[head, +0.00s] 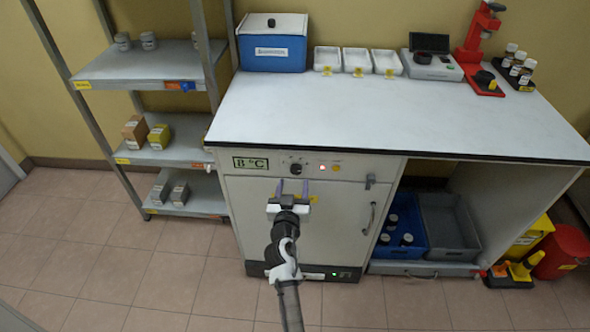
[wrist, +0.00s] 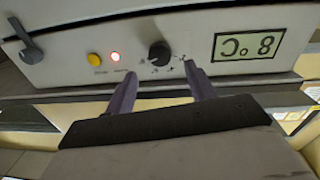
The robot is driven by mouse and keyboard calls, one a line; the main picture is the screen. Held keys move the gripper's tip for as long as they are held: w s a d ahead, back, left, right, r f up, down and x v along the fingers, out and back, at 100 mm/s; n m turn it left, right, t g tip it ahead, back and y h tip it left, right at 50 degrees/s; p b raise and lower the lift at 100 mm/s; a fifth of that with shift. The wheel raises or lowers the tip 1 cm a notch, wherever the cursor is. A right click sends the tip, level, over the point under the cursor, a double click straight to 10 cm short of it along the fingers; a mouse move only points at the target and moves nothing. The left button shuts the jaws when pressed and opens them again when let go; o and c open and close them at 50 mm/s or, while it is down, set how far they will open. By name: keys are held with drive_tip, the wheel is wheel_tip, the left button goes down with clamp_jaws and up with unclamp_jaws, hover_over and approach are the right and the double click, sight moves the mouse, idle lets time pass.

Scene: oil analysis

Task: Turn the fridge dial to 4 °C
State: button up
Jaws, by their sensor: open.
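The fridge (head: 337,215) is a white cabinet under the left part of the bench. Its black round dial (head: 296,169) sits on the top control panel, and shows near the top middle of the wrist view (wrist: 160,52). The greenish display (head: 250,163) left of the dial reads 8 °C; it shows upside down in the wrist view (wrist: 249,46). My gripper (head: 292,184) is open and empty in front of the panel, just below the dial in the head view. In the wrist view its two fingers (wrist: 161,75) point toward the dial, one to each side, apparently not touching it.
A red lamp (head: 322,168) and a yellow button (head: 336,169) are right of the dial. A latch (head: 370,181) and door handle (head: 369,218) are on the fridge's right side. The bench top (head: 400,110) overhangs the panel. A shelf rack (head: 180,153) stands at left.

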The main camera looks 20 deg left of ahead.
sight(295, 171)
drive_tip(key=shift+p+x, duration=0.6)
drive_tip(key=shift+x, duration=2.05)
drive_tip(key=c, duration=1)
